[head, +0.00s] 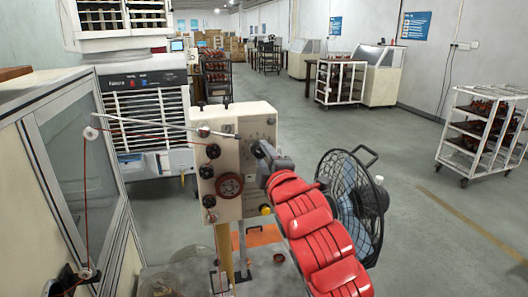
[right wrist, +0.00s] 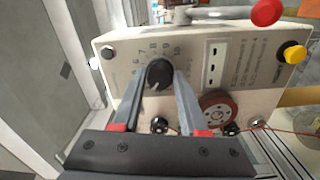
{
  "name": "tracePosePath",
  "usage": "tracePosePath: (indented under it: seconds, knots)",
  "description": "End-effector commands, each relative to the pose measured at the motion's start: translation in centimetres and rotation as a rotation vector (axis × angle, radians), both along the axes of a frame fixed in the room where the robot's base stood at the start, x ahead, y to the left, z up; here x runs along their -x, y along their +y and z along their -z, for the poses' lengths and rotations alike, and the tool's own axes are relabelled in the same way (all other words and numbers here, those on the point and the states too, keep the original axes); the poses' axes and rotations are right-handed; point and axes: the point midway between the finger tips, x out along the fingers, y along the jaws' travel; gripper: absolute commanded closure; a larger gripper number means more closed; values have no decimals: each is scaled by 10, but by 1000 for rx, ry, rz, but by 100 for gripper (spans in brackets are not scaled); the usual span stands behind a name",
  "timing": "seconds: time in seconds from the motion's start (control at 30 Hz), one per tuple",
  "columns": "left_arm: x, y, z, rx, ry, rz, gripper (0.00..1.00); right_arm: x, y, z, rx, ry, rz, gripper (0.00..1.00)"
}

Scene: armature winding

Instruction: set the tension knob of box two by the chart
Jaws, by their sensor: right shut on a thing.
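A cream tension box (head: 259,122) stands upright on a post in the middle of the head view. In the right wrist view its face (right wrist: 260,85) carries a black knob (right wrist: 158,73) with a numbered dial around it. A small light mark shows low on the knob; its exact reading is unclear. My right gripper (right wrist: 161,80) has a finger on either side of this knob and is shut on it. In the head view the right gripper (head: 266,158) reaches the box's right side, hiding the knob. No box number is legible. My left gripper is out of view.
A red disc (head: 229,185) and several black knobs are on the box's left side, with a thin rod (head: 150,127) and red wire beside it. A black fan (head: 357,205) stands close right of my arm. A glazed cabinet (head: 75,160) is at left. Blue wall signs (head: 415,25) are unreadable.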

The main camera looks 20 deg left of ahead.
Motion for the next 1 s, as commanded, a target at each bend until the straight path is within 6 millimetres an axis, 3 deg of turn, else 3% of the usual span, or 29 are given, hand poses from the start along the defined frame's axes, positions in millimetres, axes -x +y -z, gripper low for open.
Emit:
tracePosePath:
  seconds: [0.5,1.0]
  knots:
    - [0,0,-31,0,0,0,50,0,1,-3,320,-216,-1,100]
    - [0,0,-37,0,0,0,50,0,0,0,407,-273,0,100]
